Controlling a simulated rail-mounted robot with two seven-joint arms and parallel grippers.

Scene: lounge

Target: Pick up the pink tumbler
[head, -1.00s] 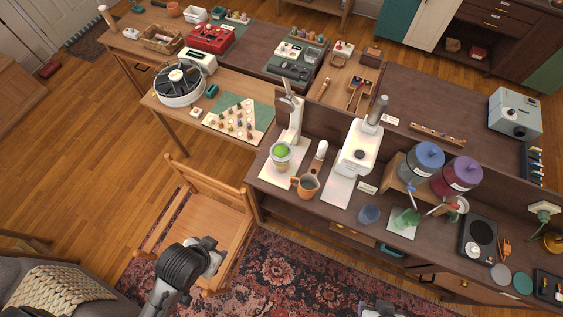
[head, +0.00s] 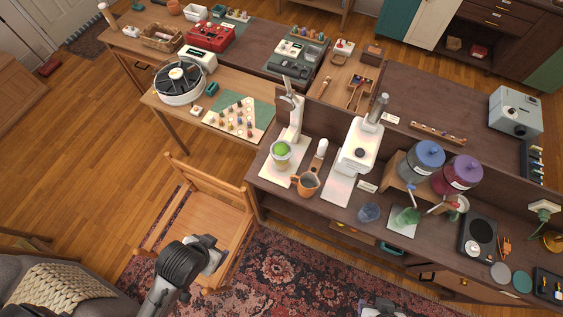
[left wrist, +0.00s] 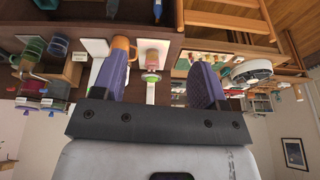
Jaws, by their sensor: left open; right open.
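On the dark counter, a clear bluish tumbler (head: 369,212) stands near the front edge. My right gripper (head: 380,309) shows only in part at the bottom edge, low in front of the counter. In the left wrist view, my left gripper (left wrist: 157,92) has its two purple fingers wide apart with nothing between them; the mug (left wrist: 123,46) shows beyond one finger.
A wooden chair (head: 205,212) stands before the counter's left end. The patterned rug (head: 290,275) in front is clear.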

